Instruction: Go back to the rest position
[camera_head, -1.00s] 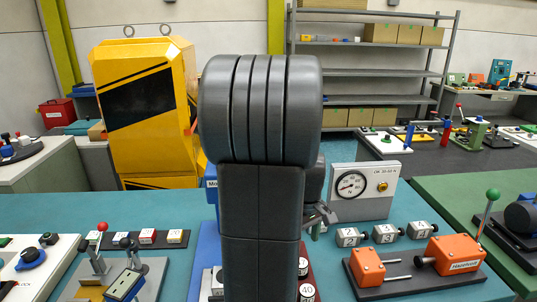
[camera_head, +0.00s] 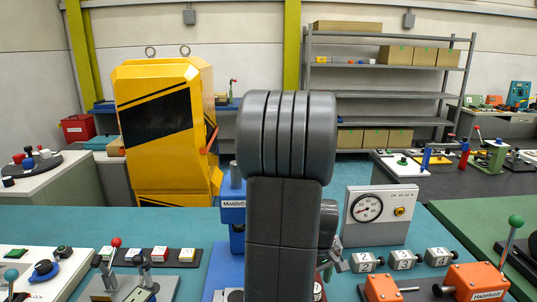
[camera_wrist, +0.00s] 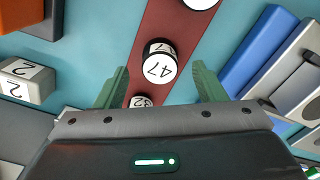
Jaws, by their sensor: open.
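My gripper (camera_wrist: 158,86) is open and empty in the wrist view, its two green fingers spread apart. Between and beyond the fingers, a round weight marked 47 (camera_wrist: 157,66) stands on a dark red strip (camera_wrist: 172,22). Another weight marked 32 (camera_wrist: 141,101) shows partly below it, cut off by my gripper body. In the head view my arm's dark links stand in the middle and hide most of the gripper; only a small part shows at their right side.
A gauge panel (camera_head: 408,224), numbered blocks (camera_head: 404,259) and an orange device (camera_head: 478,282) stand to the arm's right. A blue press (camera_head: 232,208) is close on its left. A yellow cabinet (camera_head: 178,178) and a shelf (camera_head: 388,95) are behind.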

